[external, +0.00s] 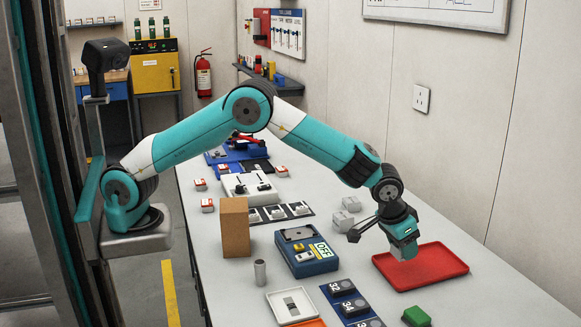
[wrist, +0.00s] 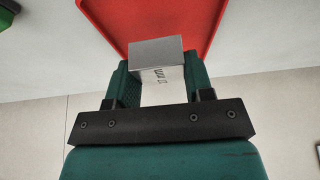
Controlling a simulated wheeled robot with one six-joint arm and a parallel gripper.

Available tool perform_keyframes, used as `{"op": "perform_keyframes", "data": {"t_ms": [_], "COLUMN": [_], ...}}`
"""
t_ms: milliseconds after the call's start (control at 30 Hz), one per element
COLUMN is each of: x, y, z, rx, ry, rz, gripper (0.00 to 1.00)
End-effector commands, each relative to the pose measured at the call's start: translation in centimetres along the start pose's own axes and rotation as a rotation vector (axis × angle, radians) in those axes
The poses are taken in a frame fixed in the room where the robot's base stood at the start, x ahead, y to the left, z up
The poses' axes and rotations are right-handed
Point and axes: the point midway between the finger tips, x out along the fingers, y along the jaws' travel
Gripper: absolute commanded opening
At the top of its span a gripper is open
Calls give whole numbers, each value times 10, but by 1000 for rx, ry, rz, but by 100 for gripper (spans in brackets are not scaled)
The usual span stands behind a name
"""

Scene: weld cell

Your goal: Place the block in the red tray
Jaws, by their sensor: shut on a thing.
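The block is a pale grey-white block (wrist: 156,52) with dark print on one face. In the wrist view it sits between the two green fingers of my gripper (wrist: 157,82), which is shut on it. The red tray (wrist: 190,15) lies behind and below the block in that view. The tray looks empty. The gap between block and tray floor is hard to judge.
A green block (external: 416,316) lies in front of the tray. Dark number plates (external: 348,300) and a blue instrument (external: 306,255) are to the left. Small grey blocks (external: 342,220) lie behind my gripper. The table right of the tray is clear up to the wall.

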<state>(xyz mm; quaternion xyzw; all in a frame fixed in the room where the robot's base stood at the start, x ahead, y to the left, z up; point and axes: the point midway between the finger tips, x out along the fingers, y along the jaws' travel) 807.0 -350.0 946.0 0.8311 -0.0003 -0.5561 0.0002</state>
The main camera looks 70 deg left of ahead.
Motion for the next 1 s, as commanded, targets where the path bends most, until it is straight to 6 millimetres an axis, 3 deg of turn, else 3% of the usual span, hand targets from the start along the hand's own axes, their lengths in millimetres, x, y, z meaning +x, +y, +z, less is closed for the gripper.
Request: {"op": "perform_keyframes", "data": {"t_ms": [367, 733, 767, 833, 867, 1000], "x": [40, 46, 45, 45, 45, 45], "y": [0, 0, 0, 0, 0, 0], "z": [16, 19, 18, 18, 18, 18], "rx": [-1, -1, -1, -1, -1, -1], "ry": [-1, 1, 1, 1, 0, 0], "rz": [-1, 0, 0, 0, 0, 0], "gripper": [20, 20, 52, 68, 73, 73]}}
